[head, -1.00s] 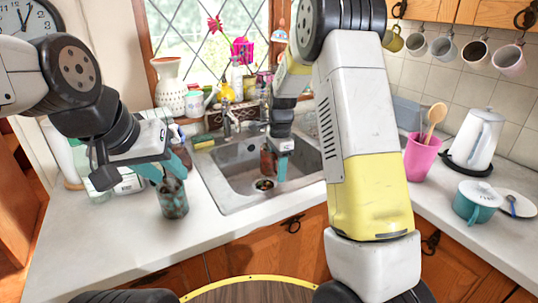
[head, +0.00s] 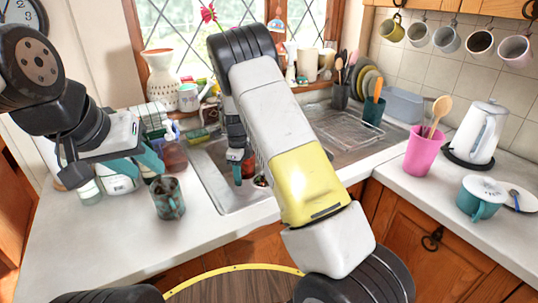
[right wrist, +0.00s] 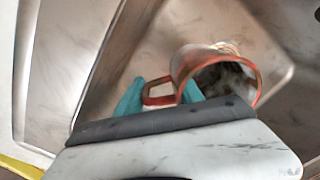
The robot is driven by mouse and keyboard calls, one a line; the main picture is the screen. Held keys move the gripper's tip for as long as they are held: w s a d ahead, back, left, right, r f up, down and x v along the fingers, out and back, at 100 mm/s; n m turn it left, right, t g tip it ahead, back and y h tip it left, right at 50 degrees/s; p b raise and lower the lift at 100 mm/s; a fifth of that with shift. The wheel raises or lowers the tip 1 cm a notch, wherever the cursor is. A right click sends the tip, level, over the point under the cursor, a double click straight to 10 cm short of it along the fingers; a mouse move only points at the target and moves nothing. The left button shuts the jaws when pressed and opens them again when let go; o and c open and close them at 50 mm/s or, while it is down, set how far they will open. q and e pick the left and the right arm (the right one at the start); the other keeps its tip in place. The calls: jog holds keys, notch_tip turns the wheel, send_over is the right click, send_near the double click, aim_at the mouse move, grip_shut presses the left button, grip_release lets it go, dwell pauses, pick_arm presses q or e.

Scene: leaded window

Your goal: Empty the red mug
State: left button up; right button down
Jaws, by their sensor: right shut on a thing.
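The red mug (right wrist: 257,82) is in the right wrist view, over the sink, with its mouth turned toward the lower right and its body tilted. My right gripper (right wrist: 161,97) is shut on the mug's handle side, with teal fingers on either side. The mouth shows a dark grey inside; I cannot tell whether anything is in it. In the head view the mug (head: 248,166) is a small reddish patch beside my right gripper (head: 236,168), low in the sink basin. My left gripper (head: 140,165) is open and empty, above the counter behind a speckled teal mug (head: 168,198).
The steel sink (head: 215,185) has a drainboard (head: 345,128) at right. A pink tumbler (head: 420,152), white kettle (head: 476,130) and teal pot (head: 482,197) stand on the right counter.

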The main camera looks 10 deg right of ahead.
aim_at(252, 159)
jog(key=shift+d+r, duration=0.1)
jog(key=shift+s+d+r+t+y, duration=0.2)
jog(key=shift+d+r+t+y, duration=0.2)
jog(key=shift+y, duration=0.4)
jog(key=shift+s+d+r+t+y, duration=0.15)
jog(key=shift+d+r+t+y, duration=0.25)
jog(key=shift+y, duration=0.4)
jog(key=shift+s+d+r+t+y, duration=0.15)
jog(key=shift+d+r+t+y, duration=0.1)
jog(key=shift+d+y, duration=0.25)
jog(key=shift+s+d+r+t+y, duration=0.2)
jog(key=shift+d+r+y, duration=0.1)
jog(key=shift+y, duration=0.4)
jog(key=shift+s+d+r+t+y, duration=0.15)
jog(key=shift+d+r+t+y, duration=0.15)
jog(key=shift+y, duration=0.3)
jog(key=shift+d+r+t+y, duration=0.15)
jog(key=shift+r+t+y, duration=0.25)
jog(key=shift+y, duration=0.5)
notch_tip(252, 159, up, 2)
jog(key=y, duration=0.1)
jog(key=t+y, duration=0.1)
jog(key=y, duration=0.2)
jog(key=shift+s+d+r+t, duration=0.1)
jog(key=shift+r+t, duration=0.15)
jog(key=shift+r, duration=0.2)
jog(key=shift+y, duration=0.3)
jog(key=shift+r, duration=0.1)
